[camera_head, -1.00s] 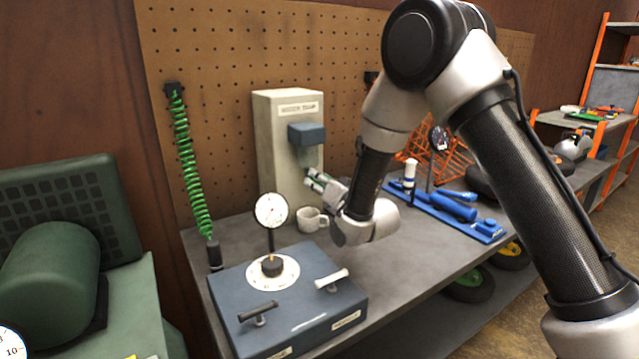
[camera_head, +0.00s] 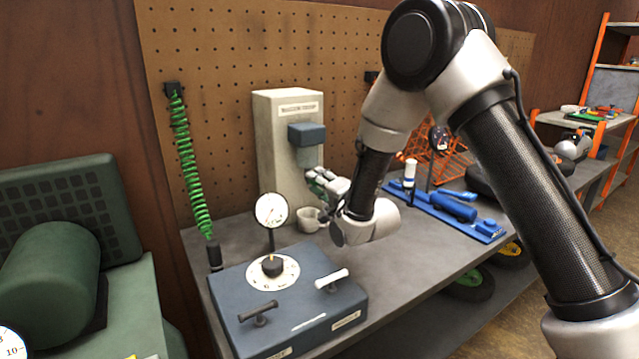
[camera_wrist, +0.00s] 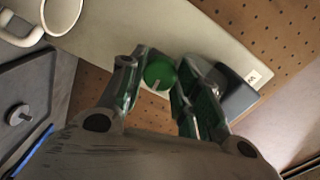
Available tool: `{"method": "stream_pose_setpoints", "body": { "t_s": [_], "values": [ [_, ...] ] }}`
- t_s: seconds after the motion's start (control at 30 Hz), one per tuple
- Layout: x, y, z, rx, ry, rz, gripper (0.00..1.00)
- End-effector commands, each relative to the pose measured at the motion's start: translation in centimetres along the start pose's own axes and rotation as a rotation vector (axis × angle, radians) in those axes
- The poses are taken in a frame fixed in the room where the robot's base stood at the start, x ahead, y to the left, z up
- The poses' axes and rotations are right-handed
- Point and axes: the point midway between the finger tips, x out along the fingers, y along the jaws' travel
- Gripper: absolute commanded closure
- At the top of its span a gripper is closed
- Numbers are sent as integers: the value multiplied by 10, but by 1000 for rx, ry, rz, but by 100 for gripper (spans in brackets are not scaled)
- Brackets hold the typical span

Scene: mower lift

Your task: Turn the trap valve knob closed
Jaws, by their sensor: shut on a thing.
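The trap valve knob (camera_wrist: 158,72) is a round green disc with a pale mark, seen between my fingers in the wrist view. It sits at the pale trap cabinet (camera_head: 273,150), which carries a blue-grey block (camera_head: 307,134) on its front with a translucent bowl below it. My gripper (camera_head: 322,182) is at the bottom of that bowl and hides the knob in the head view. In the wrist view my gripper (camera_wrist: 162,66) has a green-padded finger on each side of the knob and is shut on it.
A pale mug (camera_head: 307,218) stands on the bench just below my gripper. A blue-grey box (camera_head: 290,300) with a dial, a gauge and two T-handles is in front. A blue tool rail (camera_head: 470,222) lies to the right; a green coiled hose (camera_head: 190,165) hangs left.

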Motion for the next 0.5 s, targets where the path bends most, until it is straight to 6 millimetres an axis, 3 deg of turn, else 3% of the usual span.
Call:
{"method": "stream_pose_setpoints", "body": {
  "t_s": [0.5],
  "values": [
    [0, 1, -1, 63, 2, 1, 92]
  ]
}}
